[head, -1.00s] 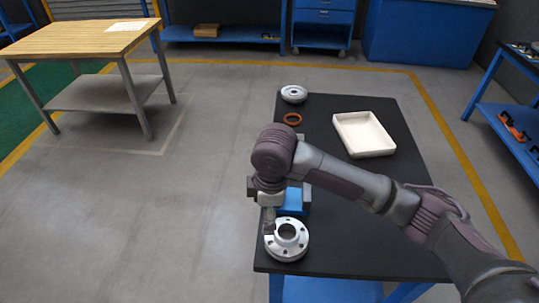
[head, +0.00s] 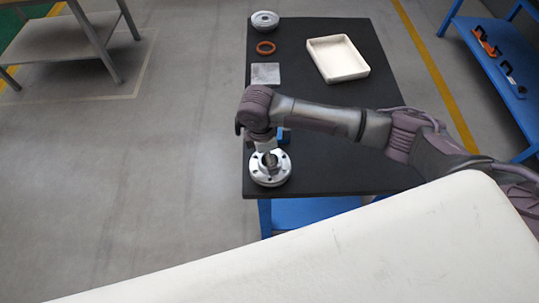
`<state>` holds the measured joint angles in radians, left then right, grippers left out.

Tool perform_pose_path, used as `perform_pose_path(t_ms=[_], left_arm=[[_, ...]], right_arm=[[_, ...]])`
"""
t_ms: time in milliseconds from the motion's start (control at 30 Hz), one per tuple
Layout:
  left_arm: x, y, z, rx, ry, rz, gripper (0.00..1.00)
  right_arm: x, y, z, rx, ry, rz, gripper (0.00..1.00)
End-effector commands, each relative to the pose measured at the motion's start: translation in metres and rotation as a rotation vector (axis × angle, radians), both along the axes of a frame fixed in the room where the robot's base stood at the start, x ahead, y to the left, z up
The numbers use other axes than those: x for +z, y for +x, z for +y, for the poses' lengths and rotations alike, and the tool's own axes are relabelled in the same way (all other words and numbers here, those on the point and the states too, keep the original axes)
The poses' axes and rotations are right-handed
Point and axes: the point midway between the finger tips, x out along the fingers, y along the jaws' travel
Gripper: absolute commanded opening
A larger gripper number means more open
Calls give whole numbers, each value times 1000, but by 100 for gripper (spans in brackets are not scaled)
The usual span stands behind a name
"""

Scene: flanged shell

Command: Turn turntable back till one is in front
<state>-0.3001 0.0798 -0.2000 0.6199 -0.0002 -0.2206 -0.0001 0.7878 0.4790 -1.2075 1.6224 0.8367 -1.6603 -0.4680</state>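A silvery round flanged part (head: 270,171) with bolt holes in its rim lies at the near left corner of the black-topped table (head: 330,175). My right gripper (head: 269,158) points down at its raised middle, in front of its far side. Whether the fingers touch the part, and whether they are open or shut, cannot be told. A blue piece (head: 283,136) shows just behind the gripper, mostly hidden by my arm. No turntable can be made out under the part. My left gripper is not in view.
A blue shelf unit (head: 497,65) stands at right.

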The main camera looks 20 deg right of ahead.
Motion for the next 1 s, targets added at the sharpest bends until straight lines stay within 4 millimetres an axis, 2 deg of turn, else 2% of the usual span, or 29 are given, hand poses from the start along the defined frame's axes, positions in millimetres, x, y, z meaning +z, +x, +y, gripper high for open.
perform_pose_path(t_ms=[200, 533, 1000], left_arm=[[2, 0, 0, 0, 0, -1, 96], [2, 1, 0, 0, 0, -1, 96], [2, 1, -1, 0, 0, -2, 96]], right_arm=[[-18, 0, -2, 1, 0, 0, 97], [-21, 0, -2, 1, 1, -1, 95], [-21, 0, -2, 1, 1, -1, 17]])
